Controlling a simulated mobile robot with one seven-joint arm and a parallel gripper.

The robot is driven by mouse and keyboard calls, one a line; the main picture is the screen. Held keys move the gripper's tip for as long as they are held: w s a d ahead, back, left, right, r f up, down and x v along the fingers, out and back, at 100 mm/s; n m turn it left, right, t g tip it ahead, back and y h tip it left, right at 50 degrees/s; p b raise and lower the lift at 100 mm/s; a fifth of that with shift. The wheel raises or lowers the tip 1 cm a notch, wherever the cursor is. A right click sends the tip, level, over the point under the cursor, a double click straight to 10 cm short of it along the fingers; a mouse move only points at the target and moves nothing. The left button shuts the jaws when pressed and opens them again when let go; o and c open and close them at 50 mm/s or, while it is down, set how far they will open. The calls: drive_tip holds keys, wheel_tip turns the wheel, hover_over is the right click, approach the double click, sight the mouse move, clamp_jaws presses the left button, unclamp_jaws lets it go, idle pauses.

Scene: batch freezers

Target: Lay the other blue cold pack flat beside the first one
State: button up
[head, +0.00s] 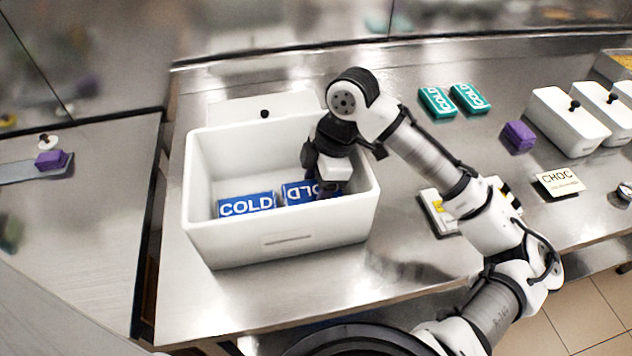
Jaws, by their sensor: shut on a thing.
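A white bin (290,243) stands open on the steel counter. The first blue cold pack (246,205), lettered COLD, lies flat on the bin's floor at the left. The other blue cold pack (299,192) is just right of it in the bin, its lettering upside down. My gripper (322,190) reaches down into the bin and is shut on this second pack at its right part. The fingers and the bin's front wall hide part of the pack, and I cannot tell whether it touches the floor.
Two teal cold packs (437,101) lie at the back of the counter. A purple block (518,136), white lidded tubs (567,122) and a CHOC card (559,182) are to the right. A white and yellow item (437,212) lies by my arm. Counter in front of the bin is clear.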

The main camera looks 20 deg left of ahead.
drive_tip(key=shift+f, duration=0.4)
drive_tip(key=o, duration=1.2)
drive_tip(key=shift+o, duration=0.3)
drive_tip(key=shift+o, duration=1)
wheel_tip(320, 180, up, 17)
drive_tip(key=p, duration=1)
